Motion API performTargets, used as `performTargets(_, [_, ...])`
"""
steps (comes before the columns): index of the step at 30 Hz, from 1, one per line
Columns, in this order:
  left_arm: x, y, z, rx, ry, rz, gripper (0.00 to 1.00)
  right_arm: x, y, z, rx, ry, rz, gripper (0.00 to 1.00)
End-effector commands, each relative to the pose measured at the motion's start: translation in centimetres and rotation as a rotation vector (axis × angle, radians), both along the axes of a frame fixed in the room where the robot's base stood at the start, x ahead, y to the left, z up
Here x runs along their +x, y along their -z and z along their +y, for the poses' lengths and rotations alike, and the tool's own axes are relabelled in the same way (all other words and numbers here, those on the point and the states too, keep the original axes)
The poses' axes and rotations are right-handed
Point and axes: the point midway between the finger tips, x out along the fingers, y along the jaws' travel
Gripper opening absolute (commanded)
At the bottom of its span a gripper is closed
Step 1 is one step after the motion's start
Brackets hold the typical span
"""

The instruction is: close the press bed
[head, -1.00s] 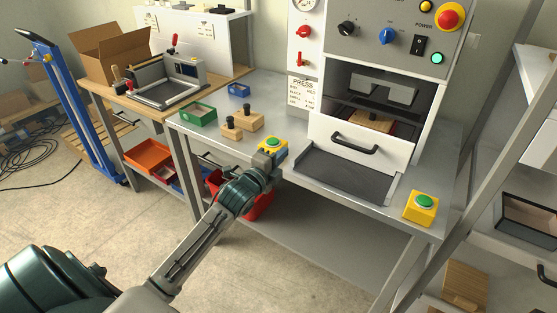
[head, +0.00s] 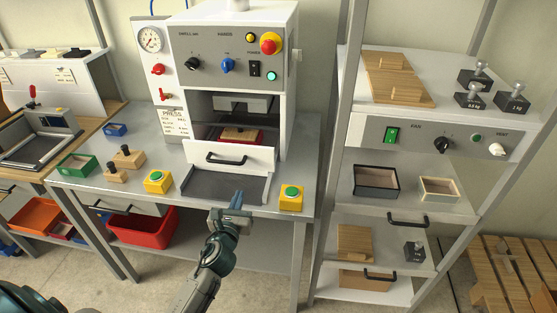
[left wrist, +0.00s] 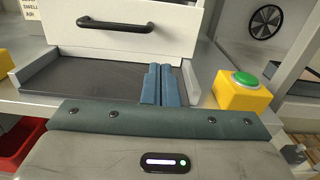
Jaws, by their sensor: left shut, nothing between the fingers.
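The press (head: 225,60) stands at the back of the grey bench. Its bed drawer has a white front (head: 231,158) with a black handle (head: 226,160); inside the opening, a wooden block with a red part (head: 241,135) shows behind the front. A dark flat plate (head: 225,187) lies in front of the drawer front. My left gripper (head: 236,201) is shut and empty, just in front of the dark plate. In the left wrist view its blue fingers (left wrist: 160,85) are together, below and right of the handle (left wrist: 115,23). My right gripper is not in view.
Yellow boxes with green buttons stand left (head: 157,181) and right (head: 291,198) of the plate. Wooden pieces (head: 128,157) and a green tray (head: 77,165) sit on the bench's left. A rack (head: 400,220) stands at the right, and a red bin (head: 143,228) below.

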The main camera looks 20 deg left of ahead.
Motion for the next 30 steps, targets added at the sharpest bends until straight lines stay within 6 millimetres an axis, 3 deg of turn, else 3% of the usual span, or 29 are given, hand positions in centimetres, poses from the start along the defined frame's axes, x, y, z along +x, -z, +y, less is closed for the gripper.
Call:
performTargets(5, [1.0, 0.0, 0.2, 0.038, -0.004, 0.008, 0.0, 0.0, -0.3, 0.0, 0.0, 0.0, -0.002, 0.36])
performTargets(21, [11.3, 0.0, 2.6, 0.034, -0.003, 0.007, 0.0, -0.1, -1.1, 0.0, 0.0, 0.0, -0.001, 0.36])
performTargets(30, [13.5, 0.0, 3.2, 0.032, -0.003, 0.007, 0.0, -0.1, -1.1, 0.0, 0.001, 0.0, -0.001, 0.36])
